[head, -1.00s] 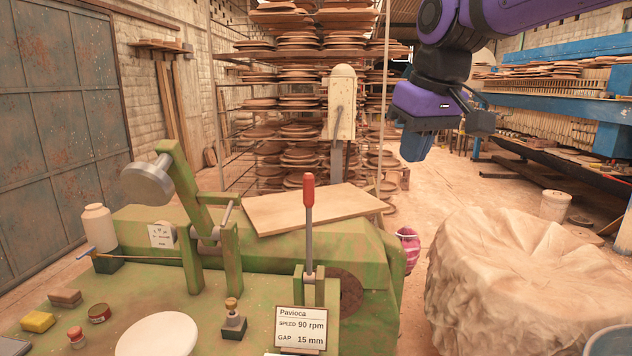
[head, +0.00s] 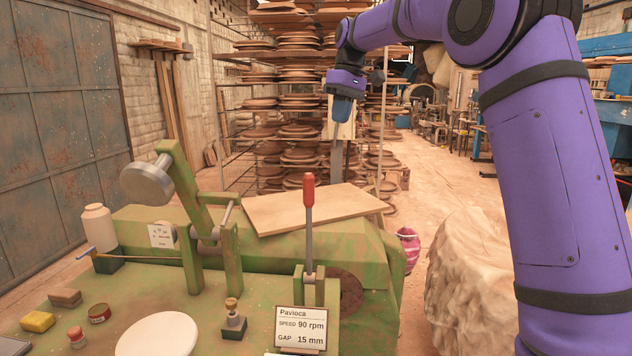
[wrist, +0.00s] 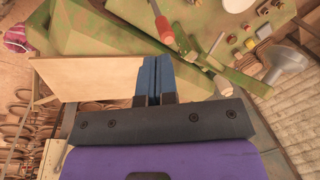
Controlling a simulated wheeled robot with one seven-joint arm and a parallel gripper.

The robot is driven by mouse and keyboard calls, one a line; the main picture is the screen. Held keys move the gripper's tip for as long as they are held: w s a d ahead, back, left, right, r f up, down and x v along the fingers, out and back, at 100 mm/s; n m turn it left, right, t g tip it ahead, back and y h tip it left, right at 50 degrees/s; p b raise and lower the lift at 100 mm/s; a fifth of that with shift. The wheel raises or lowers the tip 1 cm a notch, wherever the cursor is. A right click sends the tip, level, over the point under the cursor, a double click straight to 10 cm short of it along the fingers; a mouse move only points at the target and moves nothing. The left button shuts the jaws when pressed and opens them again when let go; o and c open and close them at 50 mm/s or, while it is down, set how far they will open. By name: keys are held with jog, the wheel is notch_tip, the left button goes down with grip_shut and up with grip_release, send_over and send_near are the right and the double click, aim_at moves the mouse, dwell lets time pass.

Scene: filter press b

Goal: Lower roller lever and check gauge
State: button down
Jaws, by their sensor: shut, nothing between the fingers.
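A green machine carries a raised, tilted green arm (head: 182,185) with a grey metal roller (head: 148,182) at its upper end. In the wrist view the roller (wrist: 287,62) is at the right. An upright lever (head: 309,235) with a red handle (head: 308,190) stands near the machine's middle; the handle also shows in the wrist view (wrist: 163,28). A small white marked plate (head: 162,236), too small to read, sits beside the arm. My gripper (head: 342,110) is shut and empty, up beyond the lever, pointing down. Its blue fingers (wrist: 155,78) are together in the wrist view.
A card (head: 301,328) reads Pavioca, speed 90 rpm, gap 15 mm. A wooden board (head: 310,208) slopes behind the lever. A white disc (head: 157,335), a yellow sponge (head: 38,321) and small items lie in front. A cloth-covered heap (head: 468,275) is at right.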

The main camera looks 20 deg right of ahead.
jog(key=w+d+f+n+g+y, duration=0.1)
jog(key=w+d+f+n+g, duration=0.1)
jog(key=w+f, duration=0.7)
jog(key=w, duration=0.3)
jog(key=shift+w+f+n, duration=0.25)
jog(key=shift+n, duration=0.05)
jog(key=s+a+f, duration=0.5)
jog(key=a+f, duration=0.1)
jog(key=f, duration=0.3)
jog(key=shift+f, duration=0.15)
jog(key=shift+s, duration=0.15)
